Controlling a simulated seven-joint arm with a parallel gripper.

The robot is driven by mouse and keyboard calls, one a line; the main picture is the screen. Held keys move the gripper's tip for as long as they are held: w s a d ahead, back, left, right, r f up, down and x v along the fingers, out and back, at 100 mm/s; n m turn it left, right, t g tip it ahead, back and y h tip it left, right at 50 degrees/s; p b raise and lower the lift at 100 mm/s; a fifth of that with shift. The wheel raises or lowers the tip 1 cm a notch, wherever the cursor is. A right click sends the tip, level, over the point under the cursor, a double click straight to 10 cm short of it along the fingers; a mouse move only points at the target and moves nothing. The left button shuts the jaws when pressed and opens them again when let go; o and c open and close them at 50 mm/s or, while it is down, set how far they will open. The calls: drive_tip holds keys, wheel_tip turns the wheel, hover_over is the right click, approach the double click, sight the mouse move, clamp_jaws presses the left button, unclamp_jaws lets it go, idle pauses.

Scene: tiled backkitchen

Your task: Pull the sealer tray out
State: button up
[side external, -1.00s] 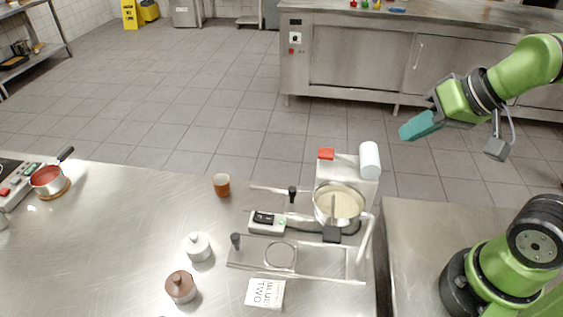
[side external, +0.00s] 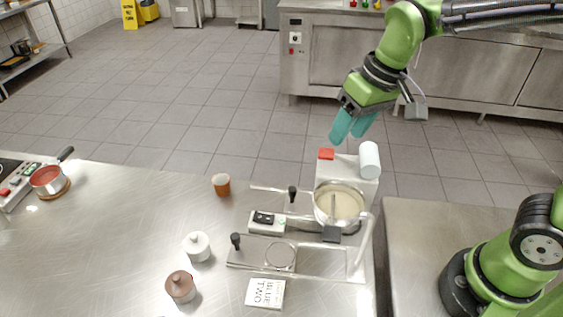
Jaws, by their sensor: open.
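The sealer stands at the right end of the steel table, with a white block body (side external: 352,166) carrying a red piece and a white cylinder. Its flat metal tray (side external: 252,252) has a round opening and a black knob (side external: 235,240) at its left end. The tray lies low at the front, between thin rails. My gripper (side external: 350,130), with teal fingers, is open and empty. It is above and behind the white block in the picture, pointing down and left, apart from the tray and the knob.
A small switch box (side external: 266,222) is behind the tray. The table's left middle is clear.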

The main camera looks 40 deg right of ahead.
sight(291, 188)
drive_tip(key=shift+w+a+f+n+g+h, duration=1)
drive_tip(key=shift+w+a+f+n+g, duration=0.75)
drive_tip(key=shift+w+a, duration=2.05)
drive_tip(key=shift+n+t, duration=0.25)
drive_tip(key=shift+t, duration=0.1)
drive_tip(key=f, duration=0.5)
drive_tip(key=w+d+f, duration=0.1)
drive_tip(key=f, duration=0.9)
drive_tip(key=shift+w+d, duration=0.2)
drive_tip(key=shift+d, duration=0.2)
drive_tip(key=shift+c, duration=0.3)
clamp_jaws()
